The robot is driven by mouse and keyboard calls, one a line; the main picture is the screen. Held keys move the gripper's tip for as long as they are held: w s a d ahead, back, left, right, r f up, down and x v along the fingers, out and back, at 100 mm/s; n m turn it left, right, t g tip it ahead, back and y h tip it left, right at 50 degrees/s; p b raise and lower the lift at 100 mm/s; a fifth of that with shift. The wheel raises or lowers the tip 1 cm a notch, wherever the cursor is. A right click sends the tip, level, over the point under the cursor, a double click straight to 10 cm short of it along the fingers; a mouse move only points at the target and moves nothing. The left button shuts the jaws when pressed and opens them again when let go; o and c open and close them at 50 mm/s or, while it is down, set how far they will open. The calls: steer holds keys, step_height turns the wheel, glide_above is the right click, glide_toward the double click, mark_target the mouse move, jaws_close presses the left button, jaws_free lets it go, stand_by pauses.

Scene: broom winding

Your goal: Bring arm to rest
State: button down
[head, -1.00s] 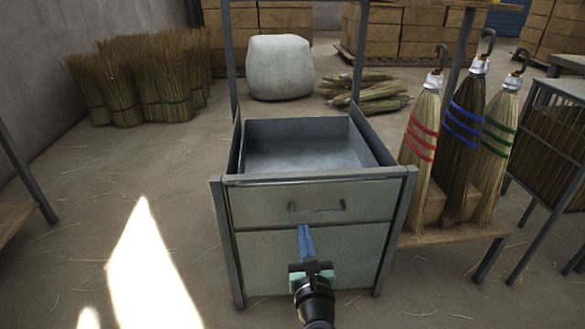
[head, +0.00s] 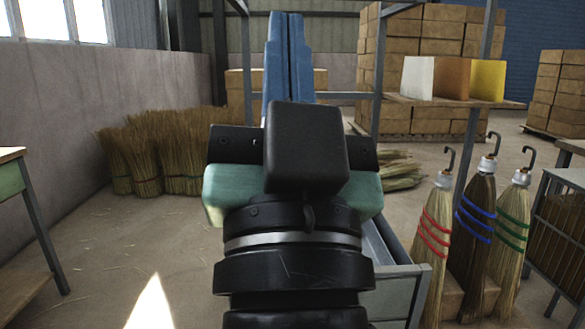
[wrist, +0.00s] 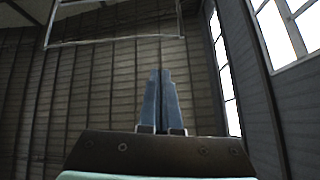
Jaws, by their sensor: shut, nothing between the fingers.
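My gripper (head: 288,55) stands upright close in front of the head camera, its two blue fingers pressed together and pointing up. Nothing is between them. In the wrist view the fingers (wrist: 160,100) also lie side by side, against the dark ribbed wall and roof. My wrist hides most of the metal drawer cabinet (head: 412,285), whose right part shows at the lower right of my arm.
Brooms with red (head: 435,235), blue (head: 474,225) and green (head: 513,230) bands stand at the right. Straw bundles (head: 160,150) stand along the left wall. A table edge (head: 12,180) is at the left.

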steer(key=s+r+n+h+p, duration=0.1)
steer(key=s+r+p, duration=0.2)
steer(key=r+p, duration=3.5)
step_height(320, 180, up, 2)
steer(key=shift+d+r+t, duration=0.1)
steer(key=shift+d+t, duration=0.05)
steer(key=shift+t, duration=0.25)
